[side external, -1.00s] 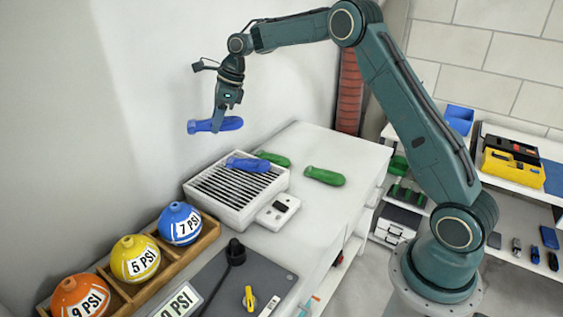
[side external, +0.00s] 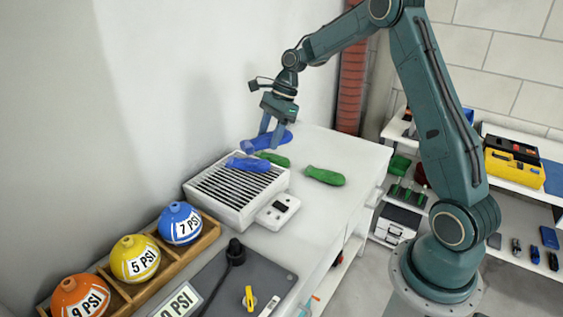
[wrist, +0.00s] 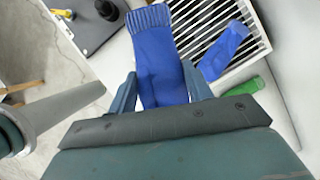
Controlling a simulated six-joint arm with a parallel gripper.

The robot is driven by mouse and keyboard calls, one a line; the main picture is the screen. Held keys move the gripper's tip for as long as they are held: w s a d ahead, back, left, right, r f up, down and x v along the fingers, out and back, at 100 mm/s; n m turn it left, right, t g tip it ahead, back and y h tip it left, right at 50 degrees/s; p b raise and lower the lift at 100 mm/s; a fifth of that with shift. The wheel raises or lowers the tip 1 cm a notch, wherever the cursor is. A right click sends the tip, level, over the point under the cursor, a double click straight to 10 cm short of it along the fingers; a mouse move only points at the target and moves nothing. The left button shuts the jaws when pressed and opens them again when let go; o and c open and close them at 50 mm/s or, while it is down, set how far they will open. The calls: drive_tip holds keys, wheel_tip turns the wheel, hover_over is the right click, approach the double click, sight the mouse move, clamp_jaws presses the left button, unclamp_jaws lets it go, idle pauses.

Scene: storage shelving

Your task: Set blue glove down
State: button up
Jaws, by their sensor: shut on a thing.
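My gripper (side external: 271,135) is shut on a blue glove (side external: 265,141) above the back part of the white counter. In the wrist view the held blue glove (wrist: 158,60) hangs between the two fingers, its ribbed cuff pointing away from my gripper. A second blue glove (side external: 248,164) lies on the slatted top of a white box (side external: 228,212); it also shows in the wrist view (wrist: 224,50). Whether the held glove touches anything below is hard to tell; it looks raised.
Two green gloves lie on the counter: one (side external: 324,176) in the open, one (side external: 273,159) just behind the box. Free counter (side external: 335,150) lies around and right of them. Orange, yellow and blue PSI-marked balls stand in a wooden tray (side external: 205,240). A wall is behind.

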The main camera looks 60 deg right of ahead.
drive_tip(key=s+f+n+g, duration=0.1)
drive_tip(key=s+n, duration=0.1)
drive_tip(key=s, duration=0.5)
drive_tip(key=s+d+f+n, duration=0.1)
drive_tip(key=s+f+n, duration=0.1)
drive_tip(key=s, duration=0.6)
drive_tip(key=shift+d+n+g, duration=0.15)
drive_tip(key=shift+n+g, duration=0.15)
drive_tip(key=shift+g, duration=0.1)
drive_tip(key=shift+f, duration=0.2)
hover_over(312, 227)
drive_tip(key=d, duration=0.2)
drive_tip(key=f, duration=1.6)
drive_tip(key=shift+a, duration=0.25)
drive_tip(key=shift+f, duration=0.1)
drive_tip(key=shift+f, duration=1.8)
drive_tip(key=shift+f, duration=0.15)
